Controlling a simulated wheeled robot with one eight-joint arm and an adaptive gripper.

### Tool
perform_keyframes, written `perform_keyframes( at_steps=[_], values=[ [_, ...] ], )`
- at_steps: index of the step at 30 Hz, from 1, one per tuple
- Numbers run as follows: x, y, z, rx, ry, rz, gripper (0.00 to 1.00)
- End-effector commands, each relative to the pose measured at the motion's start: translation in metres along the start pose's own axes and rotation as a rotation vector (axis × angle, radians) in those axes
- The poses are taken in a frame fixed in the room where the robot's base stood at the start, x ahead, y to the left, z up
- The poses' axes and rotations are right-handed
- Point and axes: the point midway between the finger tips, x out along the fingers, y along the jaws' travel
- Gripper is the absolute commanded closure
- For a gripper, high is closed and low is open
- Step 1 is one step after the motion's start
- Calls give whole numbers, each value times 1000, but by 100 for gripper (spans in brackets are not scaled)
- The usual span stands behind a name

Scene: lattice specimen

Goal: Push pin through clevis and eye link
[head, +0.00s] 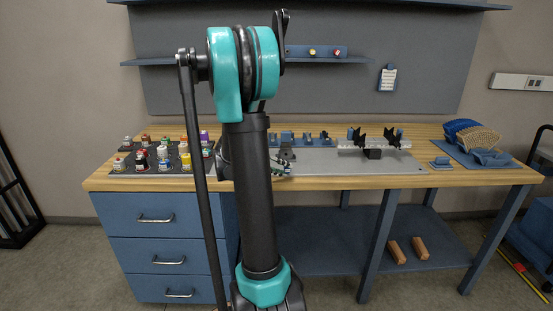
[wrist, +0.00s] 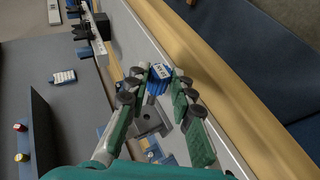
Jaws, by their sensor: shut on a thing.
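A grey metal fixture (wrist: 150,118) with blue parts shows behind and below the fingers. In the head view my arm hides most of my gripper and the piece. I cannot make out the clevis and eye link for certain. A pale bar with black V-shaped holders (head: 374,144) stands on the grey plate (head: 330,167) right of my arm.
Several small jars (head: 160,154) stand on a dark mat at the bench's left. Several blue blocks (head: 305,138) line the plate's back. Blue and tan curved lattice pieces (head: 476,138) lie at the far right. The plate's front right is clear.

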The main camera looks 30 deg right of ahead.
Motion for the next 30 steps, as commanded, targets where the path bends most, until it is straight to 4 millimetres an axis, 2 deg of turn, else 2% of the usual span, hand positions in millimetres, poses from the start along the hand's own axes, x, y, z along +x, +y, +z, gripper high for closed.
perform_keyframes(
  at_steps=[8,21,30],
  values=[
    [6,0,-9,3,-3,0,100],
    [20,0,-43,3,-3,1,100],
    [21,0,-47,3,-2,0,100]
  ],
)
